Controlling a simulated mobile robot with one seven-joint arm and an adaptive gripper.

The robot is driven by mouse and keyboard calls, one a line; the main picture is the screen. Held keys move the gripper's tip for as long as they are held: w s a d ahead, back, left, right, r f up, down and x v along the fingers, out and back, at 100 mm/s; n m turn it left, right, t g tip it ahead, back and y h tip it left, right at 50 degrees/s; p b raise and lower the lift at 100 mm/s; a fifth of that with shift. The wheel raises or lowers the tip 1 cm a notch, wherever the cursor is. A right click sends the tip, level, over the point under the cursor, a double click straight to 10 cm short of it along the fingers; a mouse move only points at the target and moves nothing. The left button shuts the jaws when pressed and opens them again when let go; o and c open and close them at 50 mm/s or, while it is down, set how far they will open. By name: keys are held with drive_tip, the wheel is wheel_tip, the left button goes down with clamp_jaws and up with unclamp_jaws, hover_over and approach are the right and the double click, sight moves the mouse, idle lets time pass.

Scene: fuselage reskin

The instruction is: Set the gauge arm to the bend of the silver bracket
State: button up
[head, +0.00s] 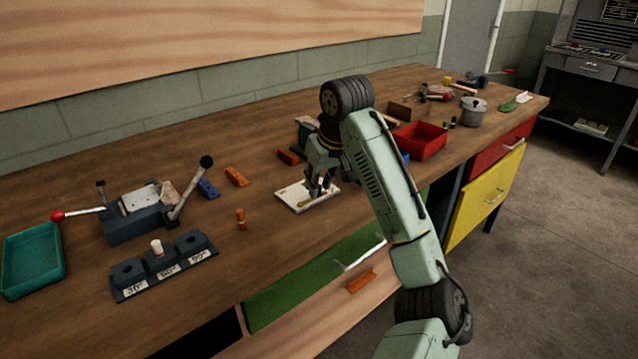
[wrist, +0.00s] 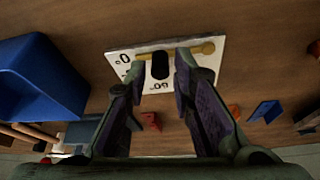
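The gauge is a white plate (head: 292,197) lying on the bench. The wrist view shows the plate (wrist: 213,68) with dark angle marks, a dark oval in its middle and a brass gauge arm (wrist: 197,50) lying across it, with a round end at the right. My gripper (head: 318,190) is low over the plate. In the wrist view my gripper (wrist: 160,68) has its fingers apart, one on each side of the dark oval. I cannot tell whether they touch the brass arm. I cannot clearly identify the silver bracket; a silvery flat piece (head: 140,197) sits on the dark bending tool.
The bending tool (head: 135,226) has two levers. A dark block (head: 166,266) marked 30°, 60° and 90° holds a white peg. A teal tray (head: 33,262), orange and blue pieces and a red bin (head: 420,140) stand around. A blue bin (wrist: 40,85) is close at left.

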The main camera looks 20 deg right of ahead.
drive_tip(key=shift+w+f, duration=0.2)
drive_tip(key=shift+f, duration=0.3)
clamp_jaws()
idle(0.4)
